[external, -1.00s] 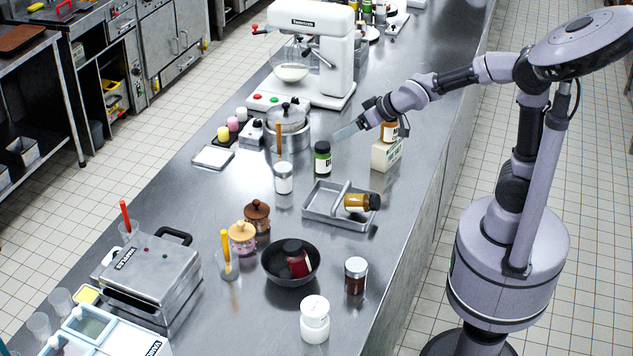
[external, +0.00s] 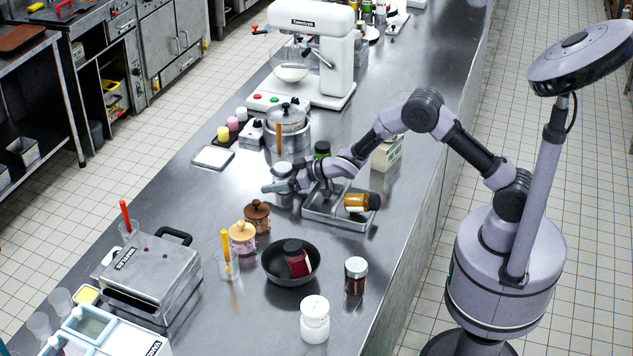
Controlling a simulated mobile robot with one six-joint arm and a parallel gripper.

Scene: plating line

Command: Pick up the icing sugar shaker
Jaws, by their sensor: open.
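A white shaker with a grey metal lid (external: 283,169), which looks like the icing sugar shaker, stands upright on the steel counter, left of the metal tray. My gripper (external: 272,187) is at its body, reaching in from the right. The jaws are open, with finger parts across the front of the shaker. The gripper hides most of its body; whether the fingers touch it cannot be told. Another white jar with a white lid (external: 314,318) stands at the front of the counter.
A green-labelled jar (external: 322,149) stands close behind my wrist. The metal tray (external: 338,222) with a tipped brown jar (external: 357,202) lies under and right of my wrist. Bare counter (external: 225,188) lies to the left.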

